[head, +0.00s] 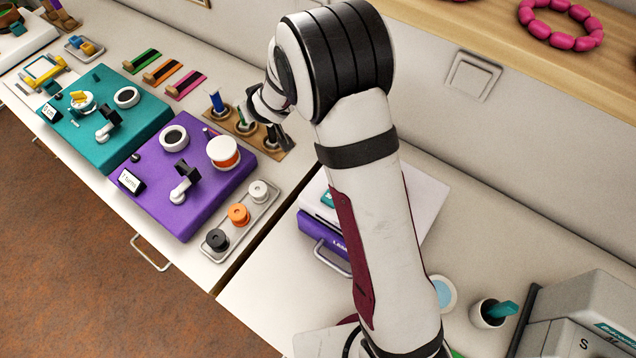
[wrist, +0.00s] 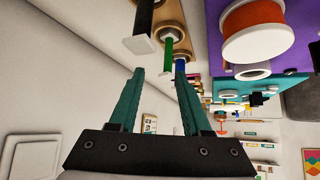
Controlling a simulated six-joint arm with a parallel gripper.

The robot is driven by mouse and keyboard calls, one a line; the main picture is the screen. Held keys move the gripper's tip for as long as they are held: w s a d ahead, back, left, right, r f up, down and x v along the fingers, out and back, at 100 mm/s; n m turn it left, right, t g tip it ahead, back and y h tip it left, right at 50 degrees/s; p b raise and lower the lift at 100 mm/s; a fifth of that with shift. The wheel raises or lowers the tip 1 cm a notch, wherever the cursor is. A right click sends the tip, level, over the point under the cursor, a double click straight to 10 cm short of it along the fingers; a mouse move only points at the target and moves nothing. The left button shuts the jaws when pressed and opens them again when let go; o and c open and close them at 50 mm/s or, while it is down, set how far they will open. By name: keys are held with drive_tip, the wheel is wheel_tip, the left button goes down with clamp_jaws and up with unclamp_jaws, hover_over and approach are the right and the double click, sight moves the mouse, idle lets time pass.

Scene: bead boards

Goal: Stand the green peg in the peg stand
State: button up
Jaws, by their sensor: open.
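The peg stand (head: 264,144) is a brown wooden board with round sockets, behind the purple board. It also shows at the top of the wrist view (wrist: 170,14), which looks upside down. The green peg (wrist: 167,56) appears upright in the middle socket; its lower end is in the ring. In the head view the green peg (head: 240,116) shows small, beside my gripper. A blue peg (head: 216,101) stands in the left socket. My gripper (wrist: 160,68) is open and empty, apart from the green peg.
The purple board (head: 150,207) bears an orange-and-white spool (head: 223,152). A tray (head: 217,257) of several small spools lies in front of the stand. The teal board (head: 125,158) is farther left. The wall runs close behind the stand.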

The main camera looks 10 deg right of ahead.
drive_tip(key=s+d+r+m+g+h, duration=0.25)
drive_tip(key=s+d+r, duration=0.3)
drive_tip(key=s, duration=0.45)
drive_tip(key=s+d+r+m+g+h, duration=0.15)
drive_tip(key=s+d+r+m, duration=0.25)
drive_tip(key=s+d, duration=0.45)
drive_tip(key=s+a+m+g+y, duration=0.1)
drive_tip(key=s+g, duration=0.1)
drive_tip(key=s, duration=0.8)
drive_tip(key=s+a+r+m+g+y, duration=0.1)
drive_tip(key=s+a+m+g+y, duration=0.1)
drive_tip(key=s, duration=0.9)
drive_tip(key=shift+a+r, duration=0.2)
drive_tip(key=shift+r, duration=0.05)
